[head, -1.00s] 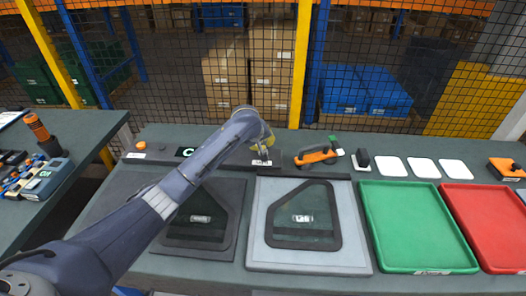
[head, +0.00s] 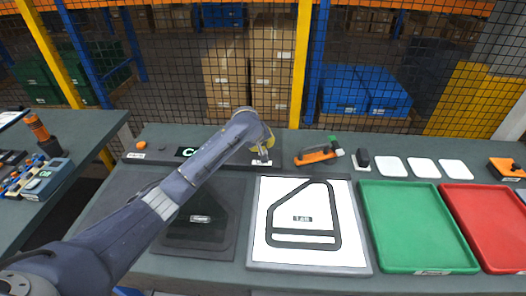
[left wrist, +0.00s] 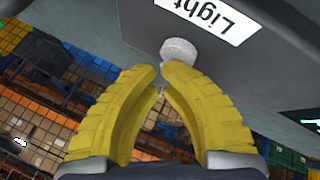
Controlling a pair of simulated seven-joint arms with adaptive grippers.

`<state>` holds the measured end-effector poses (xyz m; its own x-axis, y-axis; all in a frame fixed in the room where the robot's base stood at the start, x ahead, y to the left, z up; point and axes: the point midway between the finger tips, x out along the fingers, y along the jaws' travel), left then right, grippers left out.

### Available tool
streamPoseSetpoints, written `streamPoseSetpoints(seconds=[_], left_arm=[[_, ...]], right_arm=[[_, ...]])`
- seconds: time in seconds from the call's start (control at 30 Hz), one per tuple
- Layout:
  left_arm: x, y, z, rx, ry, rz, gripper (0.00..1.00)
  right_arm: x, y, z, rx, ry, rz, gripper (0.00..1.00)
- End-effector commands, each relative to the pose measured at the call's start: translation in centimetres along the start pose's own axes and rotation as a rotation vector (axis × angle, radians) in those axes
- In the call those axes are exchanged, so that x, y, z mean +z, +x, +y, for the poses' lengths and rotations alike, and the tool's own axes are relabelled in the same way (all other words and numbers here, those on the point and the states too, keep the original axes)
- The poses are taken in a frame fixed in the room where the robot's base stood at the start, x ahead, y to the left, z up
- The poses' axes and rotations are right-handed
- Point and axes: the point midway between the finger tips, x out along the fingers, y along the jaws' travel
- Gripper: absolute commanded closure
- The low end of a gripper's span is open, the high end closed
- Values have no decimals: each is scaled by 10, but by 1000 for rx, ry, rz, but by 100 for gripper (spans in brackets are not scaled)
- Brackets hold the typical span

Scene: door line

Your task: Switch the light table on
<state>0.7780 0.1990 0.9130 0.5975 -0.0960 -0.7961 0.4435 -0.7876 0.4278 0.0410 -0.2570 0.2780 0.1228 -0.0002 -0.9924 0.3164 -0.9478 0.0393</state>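The light table (head: 264,256) shows in the head view as a bright white panel in a grey frame. A dark door-shaped frame with a small label (head: 303,218) lies on it. In the left wrist view a round pale button (left wrist: 178,51) sits beside a white plate reading "Light" (left wrist: 215,14). The plate also shows in the head view (head: 262,162). My left gripper (left wrist: 160,82) has its yellow fingertips together, right by the button; whether they touch it I cannot tell. In the head view the left gripper (head: 263,146) is over the strip behind the light table. My right gripper is not in view.
A dark panel (head: 231,240) lies left of the light table, partly behind my left arm. A green tray (head: 418,268) and a red tray (head: 490,262) are on the right. An orange tool (head: 314,156) lies near the gripper. A mesh fence stands behind the bench.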

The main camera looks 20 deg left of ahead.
Motion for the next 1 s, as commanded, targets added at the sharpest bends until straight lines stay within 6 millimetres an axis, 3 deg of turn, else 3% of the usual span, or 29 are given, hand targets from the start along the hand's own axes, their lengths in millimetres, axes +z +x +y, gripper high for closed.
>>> streamPoseSetpoints(seconds=[1.0], left_arm=[[-13, -24, 14, 2, -1, 1, 100]], right_arm=[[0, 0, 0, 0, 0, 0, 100]])
